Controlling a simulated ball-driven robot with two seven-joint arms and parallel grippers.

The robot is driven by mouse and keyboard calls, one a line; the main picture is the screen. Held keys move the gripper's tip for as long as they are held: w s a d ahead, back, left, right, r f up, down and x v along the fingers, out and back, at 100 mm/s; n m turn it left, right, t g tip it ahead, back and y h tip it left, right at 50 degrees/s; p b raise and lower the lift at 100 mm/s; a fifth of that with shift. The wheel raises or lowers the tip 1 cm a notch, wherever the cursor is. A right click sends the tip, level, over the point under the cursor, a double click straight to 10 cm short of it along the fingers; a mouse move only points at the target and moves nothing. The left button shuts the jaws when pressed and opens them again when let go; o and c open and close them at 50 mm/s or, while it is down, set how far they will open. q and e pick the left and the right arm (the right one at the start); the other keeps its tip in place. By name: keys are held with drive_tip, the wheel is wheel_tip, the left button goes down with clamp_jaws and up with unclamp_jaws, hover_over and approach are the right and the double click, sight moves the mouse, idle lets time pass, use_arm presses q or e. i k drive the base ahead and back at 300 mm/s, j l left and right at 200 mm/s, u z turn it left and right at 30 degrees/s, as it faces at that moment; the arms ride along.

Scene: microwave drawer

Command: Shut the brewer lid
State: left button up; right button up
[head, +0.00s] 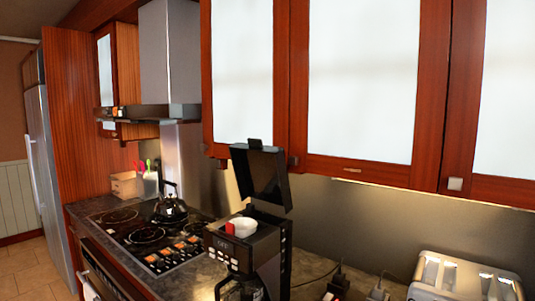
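The black brewer (250,248) stands on the counter at the bottom centre of the head view. Its lid (261,177) is open and stands raised at the back of the machine, tilted up below the wall cabinets. A white filter basket (241,227) with a red part at its left shows in the open top. A glass carafe (241,288) sits at the brewer's front, cut by the lower picture edge. Neither of my grippers shows in this view.
A stove (148,241) with a kettle (170,209) lies left of the brewer. A toaster (462,278) stands at the lower right, with dark plugs and cords between. Wall cabinets (365,80) hang above, close over the raised lid.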

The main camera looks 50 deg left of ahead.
sight(261, 172)
drive_tip(key=u, duration=1.7)
